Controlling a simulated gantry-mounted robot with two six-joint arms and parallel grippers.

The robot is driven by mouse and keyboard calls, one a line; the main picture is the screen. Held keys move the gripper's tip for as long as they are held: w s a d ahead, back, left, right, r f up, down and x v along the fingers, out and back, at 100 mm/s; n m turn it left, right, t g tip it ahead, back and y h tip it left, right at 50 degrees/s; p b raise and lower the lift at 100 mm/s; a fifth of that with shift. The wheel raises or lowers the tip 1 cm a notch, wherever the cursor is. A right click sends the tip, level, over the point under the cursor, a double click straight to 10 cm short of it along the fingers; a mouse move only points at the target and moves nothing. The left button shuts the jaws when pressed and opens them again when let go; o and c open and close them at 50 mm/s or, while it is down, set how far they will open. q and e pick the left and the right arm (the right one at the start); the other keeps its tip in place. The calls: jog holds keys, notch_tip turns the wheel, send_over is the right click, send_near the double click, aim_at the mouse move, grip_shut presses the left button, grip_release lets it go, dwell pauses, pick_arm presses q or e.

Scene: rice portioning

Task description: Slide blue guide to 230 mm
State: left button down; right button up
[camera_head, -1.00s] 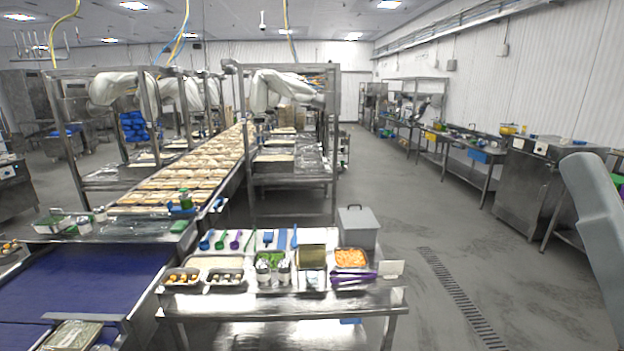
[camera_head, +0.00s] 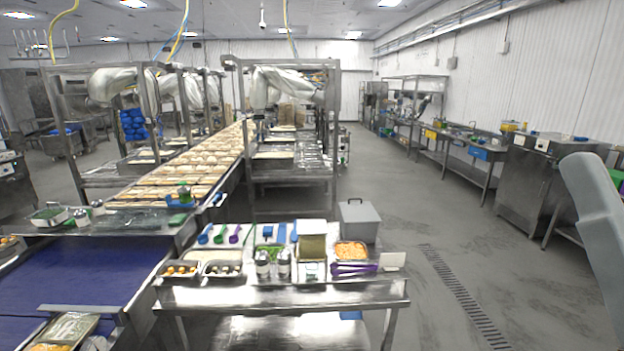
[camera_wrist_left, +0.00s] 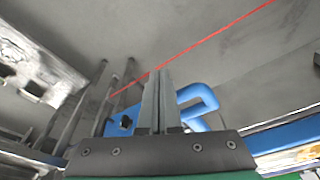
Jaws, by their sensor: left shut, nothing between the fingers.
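In the left wrist view, my left gripper (camera_wrist_left: 158,78) is shut and empty, its two grey fingers side by side. A blue part with a rounded loop handle (camera_wrist_left: 205,100) and a dark knob (camera_wrist_left: 126,122) shows just behind and beside the fingers. It looks like the blue guide. The fingers hide part of it, and I cannot tell whether they touch it. No scale or millimetre marks can be read. My right gripper is out of view.
A thin red line (camera_wrist_left: 200,42) crosses the wrist view. The head view shows a blue belt (camera_head: 75,270) at the lower left, a steel table (camera_head: 280,294) with food trays and utensils, and a long conveyor of food packs (camera_head: 200,165). Open floor (camera_head: 430,220) lies to the right.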

pick_arm(q)
jog(key=shift+a+f+b, duration=0.15)
jog(key=shift+a+b, duration=0.5)
jog(key=shift+a, duration=0.4)
dwell(1.2)
jog(key=shift+d, duration=0.15)
jog(key=d+p, duration=0.2)
jog(key=d, duration=0.1)
jog(key=shift+d, duration=0.1)
dwell(0.4)
notch_tip(320, 180, up, 9)
jog(key=p, duration=0.9)
